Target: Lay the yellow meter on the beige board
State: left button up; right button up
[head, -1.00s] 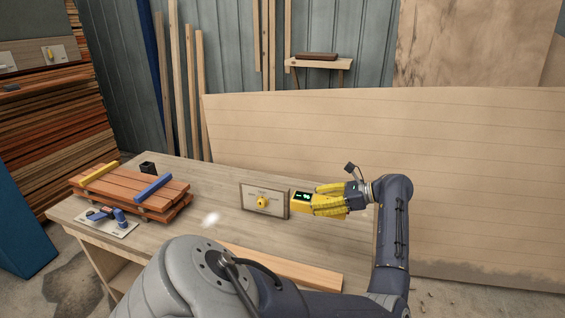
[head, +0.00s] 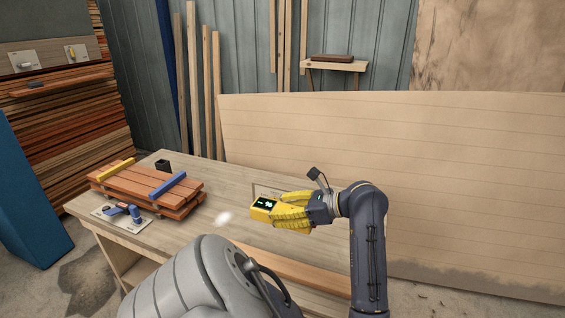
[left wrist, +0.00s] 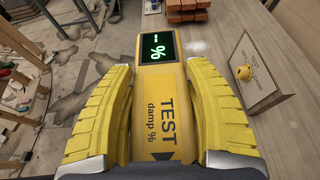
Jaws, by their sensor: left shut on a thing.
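The yellow meter (head: 261,209) is in my left gripper (head: 281,211), held above the workbench. In the left wrist view the meter (left wrist: 158,95) shows a dark screen with green marks and the words "TEST damp %". Both yellow fingers close along its sides. A beige board (head: 265,189) with a dark frame stands behind the gripper and is mostly hidden in the head view. In the left wrist view this board (left wrist: 265,60) lies to the right of the meter, apart from it, with printed words and a yellow knob. My right gripper is out of view.
The workbench (head: 195,230) has a stack of reddish planks (head: 150,185) with yellow and blue bars at its left. In front of it a pale plate (head: 108,219) carries blue tools. A black cup (head: 163,165) stands behind. The bench middle is clear.

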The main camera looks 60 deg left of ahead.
pick_arm(q)
notch_tip(320, 180, down, 19)
jog(key=shift+r, duration=0.15)
dwell(0.6)
jog(key=o, duration=1.5)
jog(key=shift+c, duration=0.2)
jog(key=shift+w+d, duration=0.15)
jog(key=shift+v, duration=2.55)
